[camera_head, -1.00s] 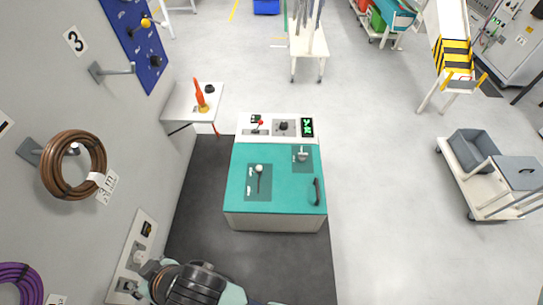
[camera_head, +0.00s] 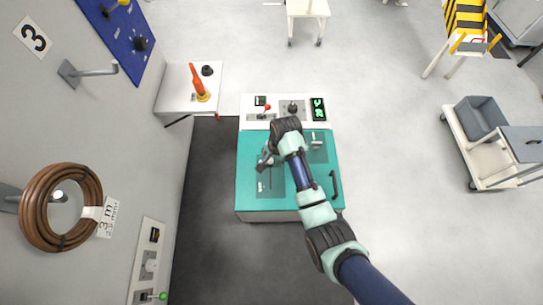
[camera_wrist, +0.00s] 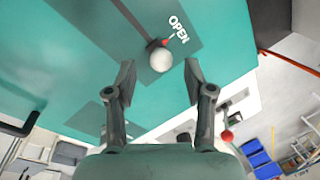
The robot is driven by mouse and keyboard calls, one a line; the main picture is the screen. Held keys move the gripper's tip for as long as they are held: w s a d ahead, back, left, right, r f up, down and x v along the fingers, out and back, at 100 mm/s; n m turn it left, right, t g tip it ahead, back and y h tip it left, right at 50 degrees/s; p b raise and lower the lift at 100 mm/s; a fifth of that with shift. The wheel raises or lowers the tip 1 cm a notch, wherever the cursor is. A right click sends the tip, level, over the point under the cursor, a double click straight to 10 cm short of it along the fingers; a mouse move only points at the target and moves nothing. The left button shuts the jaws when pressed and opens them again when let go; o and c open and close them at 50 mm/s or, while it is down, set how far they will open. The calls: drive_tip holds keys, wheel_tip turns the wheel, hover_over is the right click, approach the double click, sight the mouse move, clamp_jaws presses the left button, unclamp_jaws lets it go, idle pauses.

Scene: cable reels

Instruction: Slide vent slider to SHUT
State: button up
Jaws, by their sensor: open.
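The vent slider's white ball knob (camera_wrist: 161,60) stands on a dark grey plate (camera_wrist: 130,30) on the teal cabinet top. The word OPEN (camera_wrist: 178,28) is printed beside it, with a small red pointer near the knob. In the wrist view my gripper (camera_wrist: 160,78) is open, one finger on either side of the knob and a little short of it; contact is not visible. In the head view my gripper (camera_head: 265,161) is over the upper part of the slider plate (camera_head: 268,187), and the knob cannot be made out there. No SHUT label is readable.
On the teal cabinet (camera_head: 250,204) are a second small white-handled control (camera_head: 317,141) and a black handle (camera_head: 335,184). A console (camera_head: 292,106) with a red-tipped lever (camera_head: 267,107) stands behind. A side shelf (camera_head: 175,90) holds an orange tool (camera_head: 196,82).

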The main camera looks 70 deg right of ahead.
sight(270, 162)
drive_tip(key=shift+w+d+f, duration=0.1)
drive_tip(key=shift+w+f, duration=0.05)
drive_tip(key=shift+f, duration=0.55)
drive_tip(key=shift+w+f, duration=0.15)
drive_tip(key=shift+f, duration=0.5)
clamp_jaws()
